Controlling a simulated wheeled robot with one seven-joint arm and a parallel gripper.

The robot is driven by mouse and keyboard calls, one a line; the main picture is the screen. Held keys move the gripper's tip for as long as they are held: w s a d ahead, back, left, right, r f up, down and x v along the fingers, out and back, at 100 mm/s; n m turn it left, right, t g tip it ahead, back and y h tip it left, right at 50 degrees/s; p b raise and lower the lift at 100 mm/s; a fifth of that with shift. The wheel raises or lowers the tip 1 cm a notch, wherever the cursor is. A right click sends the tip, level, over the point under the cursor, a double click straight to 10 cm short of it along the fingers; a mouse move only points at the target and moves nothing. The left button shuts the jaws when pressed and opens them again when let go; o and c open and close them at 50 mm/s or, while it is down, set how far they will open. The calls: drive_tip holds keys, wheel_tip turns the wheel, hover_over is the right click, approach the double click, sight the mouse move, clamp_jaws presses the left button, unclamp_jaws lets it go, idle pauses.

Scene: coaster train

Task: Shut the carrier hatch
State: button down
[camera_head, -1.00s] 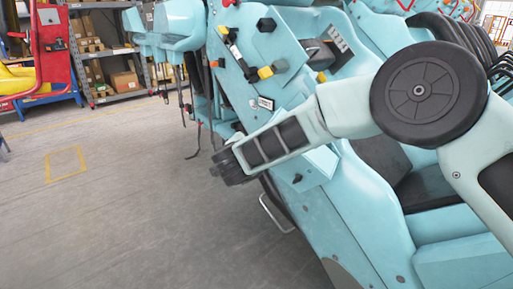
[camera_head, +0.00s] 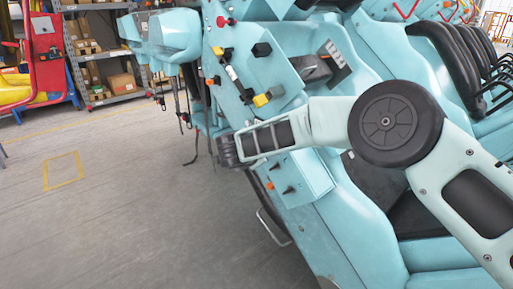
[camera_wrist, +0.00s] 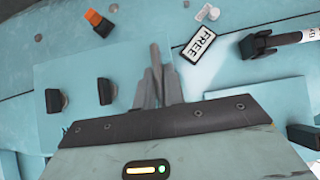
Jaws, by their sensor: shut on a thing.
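A light-blue hatch panel (camera_wrist: 75,75) with two black knobs (camera_wrist: 105,92) shows in the wrist view; I take it for the carrier hatch. In the head view a light-blue boxy panel (camera_head: 312,172) with dark knobs stands out from the train car's side, just below my arm. My gripper (camera_wrist: 158,80) has its grey fingers close together near the panel's right part, shut on a thin piece that seems to belong to it. The contact is partly hidden by the fingers. The head view does not show the fingertips clearly.
A white "FREE" label (camera_wrist: 195,44) and an orange knob (camera_wrist: 92,17) lie beyond the fingers. A black clamp with a rod (camera_wrist: 258,44) is to the right. Open grey floor (camera_head: 110,220) lies left.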

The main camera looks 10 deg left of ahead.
drive_tip(key=shift+w+d+r, duration=0.2)
drive_tip(key=shift+w+r, duration=0.1)
drive_tip(key=shift+w, duration=0.05)
drive_tip(key=c, duration=1.5)
unclamp_jaws()
drive_tip(key=shift+f, duration=0.1)
drive_tip(key=shift+f, duration=0.1)
drive_tip(key=shift+s+a, duration=0.1)
drive_tip(key=shift+s, duration=0.05)
drive_tip(key=b+v, duration=0.2)
drive_tip(key=v, duration=1.5)
drive_tip(key=shift+a, duration=0.1)
